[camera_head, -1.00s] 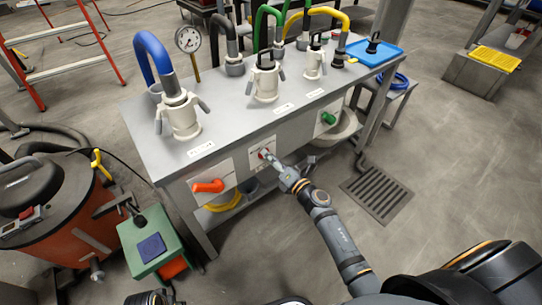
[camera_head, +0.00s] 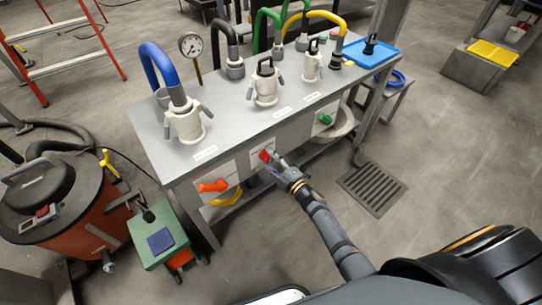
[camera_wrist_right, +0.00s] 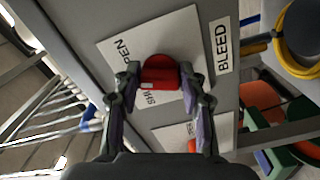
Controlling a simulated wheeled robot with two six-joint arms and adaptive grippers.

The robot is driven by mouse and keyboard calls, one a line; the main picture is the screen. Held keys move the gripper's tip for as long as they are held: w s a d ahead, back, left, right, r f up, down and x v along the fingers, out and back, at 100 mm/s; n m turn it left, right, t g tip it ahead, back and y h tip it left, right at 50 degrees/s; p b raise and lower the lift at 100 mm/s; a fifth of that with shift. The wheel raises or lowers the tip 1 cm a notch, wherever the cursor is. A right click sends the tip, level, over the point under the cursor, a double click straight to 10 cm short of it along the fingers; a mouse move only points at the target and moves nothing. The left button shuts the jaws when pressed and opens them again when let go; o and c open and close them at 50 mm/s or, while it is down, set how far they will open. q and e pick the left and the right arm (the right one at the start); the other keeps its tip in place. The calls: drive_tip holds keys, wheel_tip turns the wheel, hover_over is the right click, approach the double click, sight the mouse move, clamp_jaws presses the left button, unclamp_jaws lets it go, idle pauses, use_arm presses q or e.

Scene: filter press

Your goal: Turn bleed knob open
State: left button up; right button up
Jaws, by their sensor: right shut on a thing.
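The red bleed knob (camera_wrist_right: 160,70) sits on a white plate (camera_wrist_right: 187,28) marked OPEN and SHUT, beside a BLEED label (camera_wrist_right: 221,45). A pale mark shows on the knob's edge nearest the word SHUT. My right gripper (camera_wrist_right: 160,80) is shut on the knob, with one finger on each side of it. In the head view the red knob (camera_head: 264,156) shows on the bench's front panel, with my right gripper (camera_head: 272,160) at it. The gripper partly covers the plate. My left gripper is not in view.
An orange handle (camera_head: 213,186) is left of the knob and a green handle (camera_head: 325,119) right of it on the same panel. Hoses and white fittings stand on the bench top (camera_head: 225,120). A green cart (camera_head: 160,240) stands at the left. A floor drain (camera_head: 372,189) lies at right.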

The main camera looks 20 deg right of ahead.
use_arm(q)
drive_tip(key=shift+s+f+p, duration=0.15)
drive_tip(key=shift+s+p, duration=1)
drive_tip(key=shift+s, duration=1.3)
use_arm(e)
drive_tip(key=shift+f+m, duration=0.2)
drive_tip(key=shift+m, duration=2.3)
drive_tip(key=o, duration=1.1)
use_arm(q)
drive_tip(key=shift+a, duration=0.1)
use_arm(e)
drive_tip(key=shift+o, duration=0.2)
drive_tip(key=shift+s, duration=0.15)
drive_tip(key=v, duration=1.1)
drive_tip(key=shift+s, duration=0.4)
drive_tip(key=shift+d, duration=0.1)
